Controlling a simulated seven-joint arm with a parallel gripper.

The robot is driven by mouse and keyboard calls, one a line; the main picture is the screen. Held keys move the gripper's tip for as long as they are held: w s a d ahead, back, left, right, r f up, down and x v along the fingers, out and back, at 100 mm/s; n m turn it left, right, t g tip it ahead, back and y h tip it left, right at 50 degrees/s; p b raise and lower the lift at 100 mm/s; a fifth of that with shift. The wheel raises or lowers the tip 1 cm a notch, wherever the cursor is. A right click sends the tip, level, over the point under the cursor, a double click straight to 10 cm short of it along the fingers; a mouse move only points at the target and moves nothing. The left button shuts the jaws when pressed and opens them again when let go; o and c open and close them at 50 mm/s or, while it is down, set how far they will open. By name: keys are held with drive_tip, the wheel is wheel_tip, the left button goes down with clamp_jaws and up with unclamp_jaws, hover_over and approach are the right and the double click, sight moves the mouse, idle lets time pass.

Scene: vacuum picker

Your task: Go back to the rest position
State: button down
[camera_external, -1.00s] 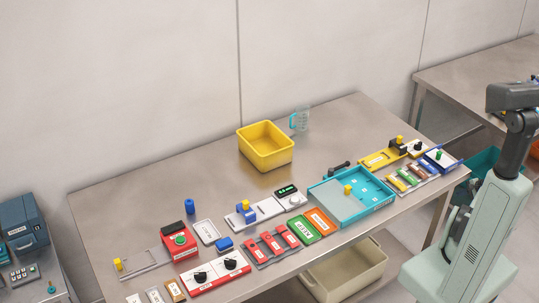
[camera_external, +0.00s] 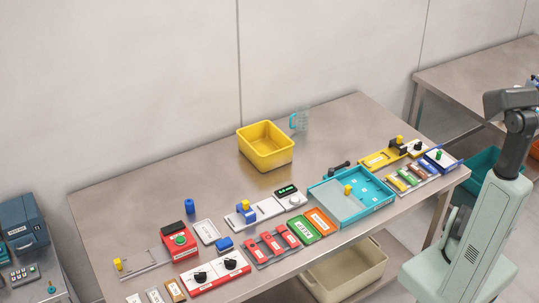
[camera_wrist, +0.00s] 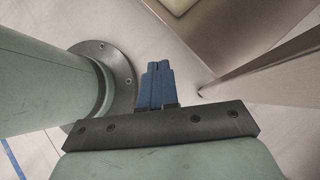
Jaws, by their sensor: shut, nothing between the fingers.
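My gripper (camera_wrist: 157,85) shows in the wrist view as two blue fingers pressed together, with nothing between them. It points down past my own green base, over the pale floor. A steel table leg and table edge (camera_wrist: 245,45) stand to its right in that view. In the external view my arm stands at the right, in front of the table (camera_external: 130,215); the gripper itself cannot be made out there. It is apart from everything on the table.
A beige bin (camera_external: 345,275) sits below. The table's back left is clear.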

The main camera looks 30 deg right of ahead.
drive_tip(key=s+a+n+g+h, duration=0.2)
drive_tip(key=a+n+g, duration=0.3)
drive_tip(key=a+n, duration=0.7)
drive_tip(key=s+a+n+g+h, duration=0.3)
drive_tip(key=a+n+g+h, duration=0.2)
drive_tip(key=a+n, duration=0.7)
drive_tip(key=shift+s+a+n+g+h, duration=0.15)
drive_tip(key=shift+a+n+g+h, duration=0.35)
drive_tip(key=shift+a, duration=1.6)
drive_tip(key=c, duration=1.8)
unclamp_jaws()
drive_tip(key=shift+f, duration=0.1)
